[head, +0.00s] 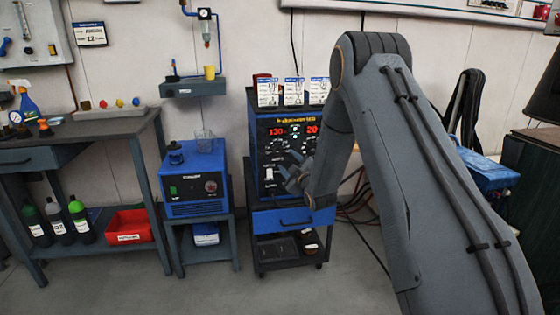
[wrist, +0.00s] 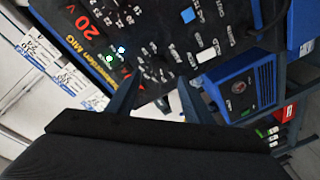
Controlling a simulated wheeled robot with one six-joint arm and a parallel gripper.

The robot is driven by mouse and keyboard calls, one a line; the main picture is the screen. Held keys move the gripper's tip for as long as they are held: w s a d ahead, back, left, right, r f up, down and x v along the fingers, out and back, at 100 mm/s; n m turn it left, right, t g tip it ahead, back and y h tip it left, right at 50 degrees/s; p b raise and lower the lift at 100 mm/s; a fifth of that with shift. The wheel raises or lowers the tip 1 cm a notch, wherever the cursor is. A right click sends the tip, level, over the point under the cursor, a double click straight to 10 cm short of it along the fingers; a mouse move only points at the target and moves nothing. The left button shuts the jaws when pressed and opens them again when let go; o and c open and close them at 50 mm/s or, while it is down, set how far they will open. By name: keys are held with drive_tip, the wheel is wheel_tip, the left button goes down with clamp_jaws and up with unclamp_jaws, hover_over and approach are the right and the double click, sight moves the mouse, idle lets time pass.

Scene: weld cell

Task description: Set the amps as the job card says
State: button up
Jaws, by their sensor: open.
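The blue and black welder (head: 262,140) stands on a cart in the middle of the head view. Its panel shows red digits, 130 on the left and 20 on the right. Three white and blue cards stand on its top: left (head: 268,91), middle (head: 293,91) and right (head: 319,91); their writing is too small to read. My gripper (head: 290,180) is open and empty in front of the panel's lower part. In the wrist view the tilted panel (wrist: 160,30) shows "20 V", knobs and switches beyond my open fingers (wrist: 158,98). The 130 readout is outside that view.
A smaller blue machine (head: 193,190) stands on a stand to the left. A workbench (head: 85,130) with bottles and a red bin (head: 130,226) below is farther left. Cables lie on the floor right of the welder. The floor in front is clear.

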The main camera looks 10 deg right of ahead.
sight(279, 152)
drive_tip(key=shift+w+a, duration=0.2)
drive_tip(key=shift+w, duration=1.1)
drive_tip(key=shift+w+a, duration=0.25)
drive_tip(key=shift+w, duration=1.05)
drive_tip(key=shift+w+a, duration=0.2)
drive_tip(key=shift+w, duration=1.1)
drive_tip(key=c, duration=0.8)
drive_tip(key=shift+a, duration=0.15)
drive_tip(key=shift+c, duration=1.2)
